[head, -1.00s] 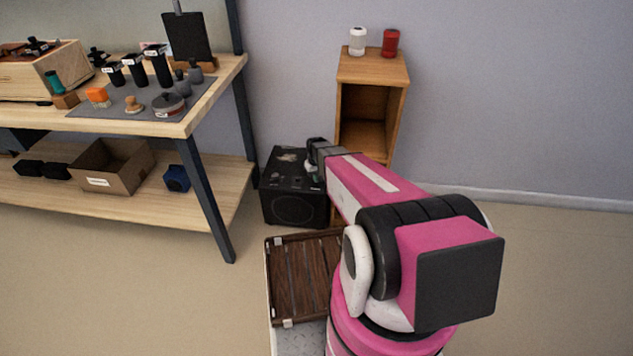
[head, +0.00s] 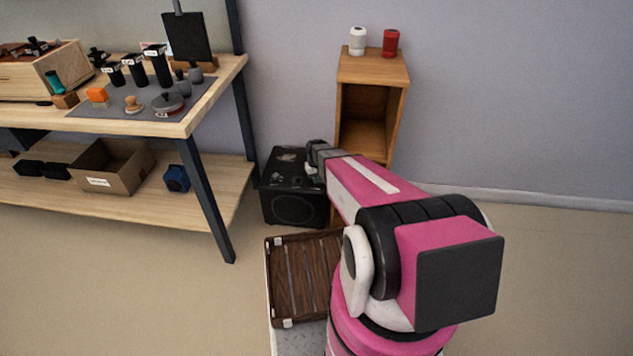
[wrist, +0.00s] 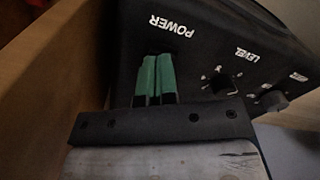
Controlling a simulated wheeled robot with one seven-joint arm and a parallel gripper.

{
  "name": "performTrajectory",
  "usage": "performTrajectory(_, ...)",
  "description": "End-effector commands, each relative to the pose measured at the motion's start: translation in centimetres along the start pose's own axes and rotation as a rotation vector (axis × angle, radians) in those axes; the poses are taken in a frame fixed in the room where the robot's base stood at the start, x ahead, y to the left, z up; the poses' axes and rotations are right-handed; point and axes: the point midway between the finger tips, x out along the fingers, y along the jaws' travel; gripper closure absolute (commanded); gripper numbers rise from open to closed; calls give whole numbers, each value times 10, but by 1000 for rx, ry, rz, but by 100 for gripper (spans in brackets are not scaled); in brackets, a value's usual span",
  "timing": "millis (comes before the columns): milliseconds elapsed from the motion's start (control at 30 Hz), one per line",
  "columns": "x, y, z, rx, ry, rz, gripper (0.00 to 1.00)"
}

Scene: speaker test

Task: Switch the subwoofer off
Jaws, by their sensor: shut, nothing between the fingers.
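The subwoofer (head: 283,173) is a black box on the floor between the workbench and the wooden cabinet. In the wrist view its black control panel (wrist: 205,55) carries the labels POWER and LEVEL. My gripper (wrist: 158,58) is shut and empty, its two green fingertips side by side just under the POWER label. The fingertips cover the spot below that label, so the power switch is hidden. I cannot tell whether they touch the panel. In the head view my arm reaches over the subwoofer's right rear edge and the fingers do not show clearly.
A wooden cabinet (head: 371,70) stands close to the subwoofer's right, with white and red cans on top. Level controls (wrist: 273,100) sit right of the fingers. A workbench (head: 200,116) with tools stands left. A brown slatted tray (head: 291,240) lies in front.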

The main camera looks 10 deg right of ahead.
Motion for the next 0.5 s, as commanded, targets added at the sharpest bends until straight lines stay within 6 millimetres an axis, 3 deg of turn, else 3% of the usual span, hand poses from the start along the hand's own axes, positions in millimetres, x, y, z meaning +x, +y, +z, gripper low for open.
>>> performTrajectory(500, 7, 0, 0, 0, 0, 0, 100)
